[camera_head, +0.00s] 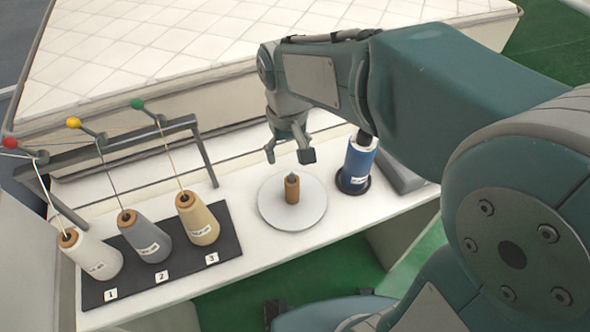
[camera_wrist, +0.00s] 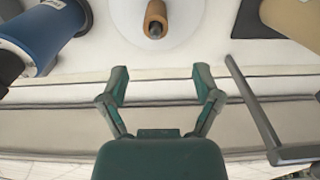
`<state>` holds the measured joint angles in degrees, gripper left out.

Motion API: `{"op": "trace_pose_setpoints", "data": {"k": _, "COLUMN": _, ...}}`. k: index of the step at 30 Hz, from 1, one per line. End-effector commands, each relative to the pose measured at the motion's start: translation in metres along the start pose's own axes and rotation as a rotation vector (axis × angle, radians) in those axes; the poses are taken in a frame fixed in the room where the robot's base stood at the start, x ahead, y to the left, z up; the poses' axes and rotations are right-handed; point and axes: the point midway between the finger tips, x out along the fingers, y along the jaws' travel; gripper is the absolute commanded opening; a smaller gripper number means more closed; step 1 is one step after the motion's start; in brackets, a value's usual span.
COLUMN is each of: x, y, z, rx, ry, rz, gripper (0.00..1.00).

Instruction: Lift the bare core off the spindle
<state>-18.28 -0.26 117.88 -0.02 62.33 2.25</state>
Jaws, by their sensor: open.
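The bare core (camera_head: 292,190) is a short brown tube standing upright on the spindle, whose tip (camera_head: 292,175) shows at its top. It stands on a round white plate (camera_head: 306,217) in the head view. In the wrist view the core (camera_wrist: 156,14) is at the top centre, beyond the fingertips. My gripper (camera_head: 289,157) is open and empty, above and behind the core in the head view, apart from it. In the wrist view both fingers of my gripper (camera_wrist: 160,72) are spread wide with nothing between them.
A blue spool (camera_head: 357,165) stands right of the plate. White (camera_head: 97,258), grey (camera_head: 148,240) and tan (camera_head: 200,222) cones stand on a dark numbered mat (camera_head: 160,283) at left, with threads rising to a guide rail (camera_head: 120,137). A quilted mattress (camera_head: 150,40) lies behind.

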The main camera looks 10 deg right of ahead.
Motion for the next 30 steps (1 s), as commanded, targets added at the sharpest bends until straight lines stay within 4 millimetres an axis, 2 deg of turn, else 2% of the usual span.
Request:
{"op": "trace_pose_setpoints", "data": {"k": 9, "x": 0.046, "y": 0.001, "z": 0.0, "rx": 0.0, "ry": -0.005, "rz": 0.0, "gripper": 0.82}}
{"op": "trace_pose_setpoints", "data": {"k": 16, "x": 0.065, "y": 0.004, "z": 0.001, "rx": 0.001, "ry": -0.004, "rz": -0.001, "gripper": 0.82}}
{"op": "trace_pose_setpoints", "data": {"k": 22, "x": 0.096, "y": 0.009, "z": 0.001, "rx": 0.0, "ry": -0.005, "rz": -0.001, "gripper": 0.82}}
{"op": "trace_pose_setpoints", "data": {"k": 26, "x": 0.107, "y": 0.009, "z": 0.001, "rx": -0.001, "ry": -0.002, "rz": 0.0, "gripper": 0.82}}
{"op": "trace_pose_setpoints", "data": {"k": 30, "x": 0.108, "y": 0.009, "z": 0.001, "rx": 0.0, "ry": -0.001, "rz": 0.0, "gripper": 0.82}}
